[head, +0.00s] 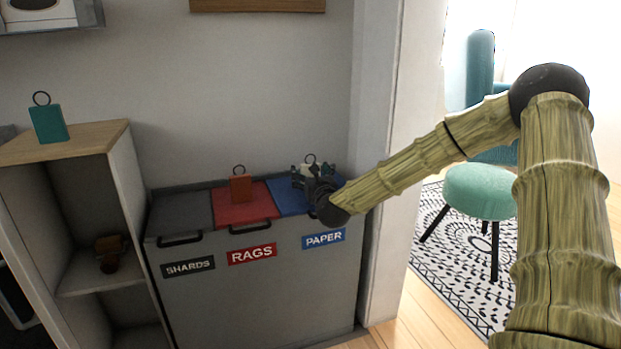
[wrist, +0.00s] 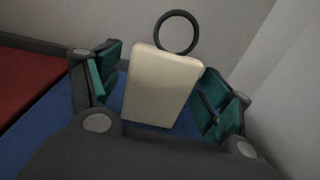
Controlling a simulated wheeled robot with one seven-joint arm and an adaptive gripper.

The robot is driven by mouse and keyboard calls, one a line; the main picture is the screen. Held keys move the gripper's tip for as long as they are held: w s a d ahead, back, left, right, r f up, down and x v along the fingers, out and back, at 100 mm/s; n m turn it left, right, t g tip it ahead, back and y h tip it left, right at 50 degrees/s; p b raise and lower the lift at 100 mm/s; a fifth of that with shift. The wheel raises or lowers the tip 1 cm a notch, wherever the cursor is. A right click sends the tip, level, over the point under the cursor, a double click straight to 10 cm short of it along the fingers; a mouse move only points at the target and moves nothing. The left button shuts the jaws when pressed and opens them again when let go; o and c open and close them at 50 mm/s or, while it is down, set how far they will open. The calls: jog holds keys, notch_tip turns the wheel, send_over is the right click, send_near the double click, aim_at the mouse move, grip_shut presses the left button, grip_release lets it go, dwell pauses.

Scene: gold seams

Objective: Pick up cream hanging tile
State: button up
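The cream hanging tile (wrist: 162,85) stands on the blue lid, with a dark ring (wrist: 178,32) at its top. In the head view only its upper part and ring (head: 310,161) show behind my gripper (head: 313,174). In the wrist view my gripper (wrist: 160,92) is open, with a green-padded finger on each side of the tile. A gap shows on the left; the right finger is close to the tile's edge, and I cannot tell whether it touches.
A red-brown tile (head: 241,188) stands on the red RAGS lid (head: 262,208), left of the blue PAPER lid (wrist: 60,135). A teal tile (head: 48,123) stands on the wooden-topped shelf (head: 105,140). A wall rises behind the bins, and a white post (head: 388,150) stands to the right.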

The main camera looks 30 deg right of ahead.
aim_at(311, 164)
jog(key=c, duration=1)
jog(key=shift+r, duration=0.15)
jog(key=shift+r, duration=0.25)
notch_tip(311, 164, up, 3)
jog(key=shift+r+p, duration=0.1)
jog(key=shift+p, duration=1.05)
jog(key=s+a+r+p, duration=0.1)
jog(key=s+a+p, duration=0.2)
jog(key=s+a, duration=0.8)
jog(key=shift+s, duration=0.4)
